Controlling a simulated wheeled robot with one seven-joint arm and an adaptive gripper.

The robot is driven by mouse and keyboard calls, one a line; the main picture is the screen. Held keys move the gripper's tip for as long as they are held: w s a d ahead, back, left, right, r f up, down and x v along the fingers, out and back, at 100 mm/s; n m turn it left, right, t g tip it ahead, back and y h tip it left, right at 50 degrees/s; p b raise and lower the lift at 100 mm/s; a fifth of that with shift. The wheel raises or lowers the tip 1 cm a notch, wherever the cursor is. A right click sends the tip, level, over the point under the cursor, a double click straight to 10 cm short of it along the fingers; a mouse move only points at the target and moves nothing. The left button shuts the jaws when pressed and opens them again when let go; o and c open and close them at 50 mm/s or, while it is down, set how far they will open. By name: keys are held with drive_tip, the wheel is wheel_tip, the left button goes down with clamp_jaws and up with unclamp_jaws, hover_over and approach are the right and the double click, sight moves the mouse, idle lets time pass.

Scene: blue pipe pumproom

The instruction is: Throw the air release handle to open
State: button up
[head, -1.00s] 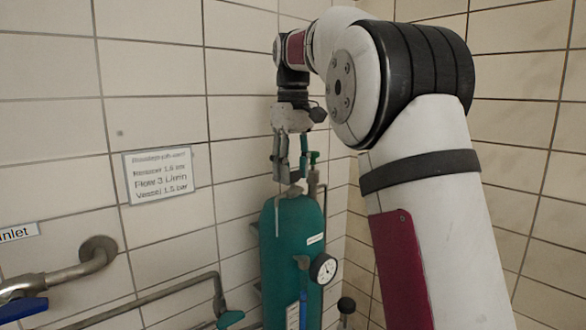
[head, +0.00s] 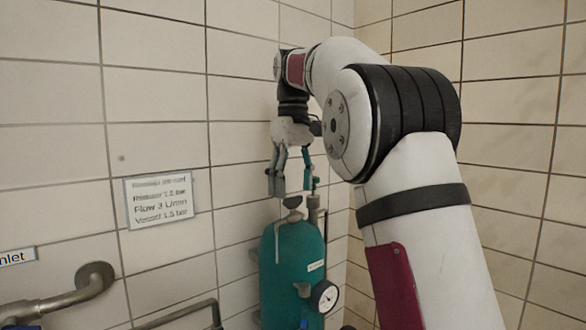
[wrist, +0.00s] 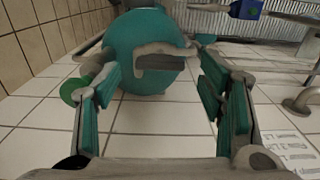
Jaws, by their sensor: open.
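The teal pressure vessel (head: 285,262) stands in the tiled corner. A grey fitting (head: 292,203) sits on its top; it also shows in the wrist view (wrist: 165,52). A small green handle (head: 315,184) sits on a thin pipe at the vessel's right; a green round part (wrist: 73,92) shows at the left in the wrist view, partly behind a finger. I cannot tell for sure which part is the air release handle. My gripper (head: 291,187) points down just above the grey fitting, open and empty, its fingers spread to either side. In the wrist view, the opening of my gripper (wrist: 157,80) faces the fitting.
A pressure gauge (head: 325,297) is on the vessel's lower right. A grey pipe (head: 90,290) runs from the left wall. A sign (head: 161,201) hangs on the wall. Tiled walls stand close behind and to the right. A blue part (wrist: 246,8) shows at the wrist view's top.

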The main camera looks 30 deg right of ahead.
sight(293, 197)
drive_tip(key=shift+r, duration=2.5)
